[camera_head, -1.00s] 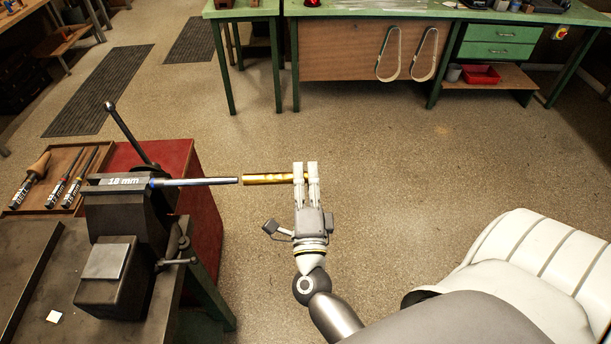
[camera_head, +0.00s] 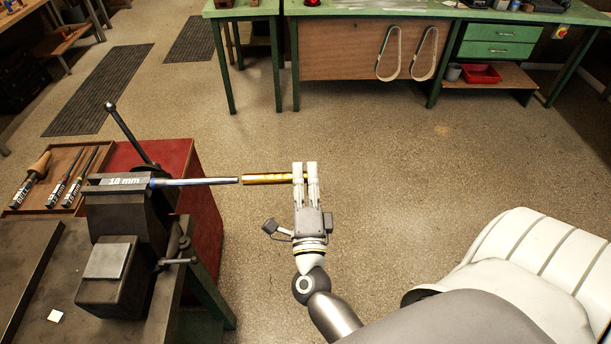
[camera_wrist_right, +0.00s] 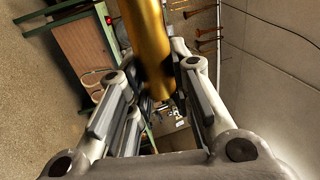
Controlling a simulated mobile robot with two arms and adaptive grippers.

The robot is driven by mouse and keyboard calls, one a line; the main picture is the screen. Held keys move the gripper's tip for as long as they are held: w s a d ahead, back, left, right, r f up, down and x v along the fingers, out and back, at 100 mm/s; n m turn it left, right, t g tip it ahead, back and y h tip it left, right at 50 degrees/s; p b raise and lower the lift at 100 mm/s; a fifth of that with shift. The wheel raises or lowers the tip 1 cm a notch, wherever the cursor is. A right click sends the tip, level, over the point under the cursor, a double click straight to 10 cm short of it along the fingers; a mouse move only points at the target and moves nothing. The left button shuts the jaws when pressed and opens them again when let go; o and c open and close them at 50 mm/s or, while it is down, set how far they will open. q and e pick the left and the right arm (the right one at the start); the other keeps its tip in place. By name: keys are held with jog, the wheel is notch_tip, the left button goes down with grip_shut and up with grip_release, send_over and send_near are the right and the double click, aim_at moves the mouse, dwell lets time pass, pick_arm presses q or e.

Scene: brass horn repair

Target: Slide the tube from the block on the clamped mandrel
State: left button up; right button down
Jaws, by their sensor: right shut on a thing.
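The brass tube (camera_head: 272,179) is held level in my right gripper (camera_head: 306,172), which is shut on its right end. The tube also fills the top middle of the right wrist view (camera_wrist_right: 150,45), between the finger pads. The steel mandrel (camera_head: 205,182) points right from the vise (camera_head: 125,205), whose top is marked 18 mm. The tube's left end is in line with the mandrel's free tip in the head view, close to it. My left gripper is not in view.
A wooden tray (camera_head: 52,207) with several marked mandrels lies behind the vise, next to a red cabinet (camera_head: 205,205). A lever (camera_head: 130,132) rises behind the vise. A green bench (camera_head: 370,14) stands at the back. The floor around my right gripper is clear.

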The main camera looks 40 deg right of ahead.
aim_at(285, 183)
jog(key=shift+w+a, duration=0.6)
jog(key=shift+a, duration=0.35)
jog(key=shift+w+a, duration=0.5)
jog(key=shift+a, duration=0.3)
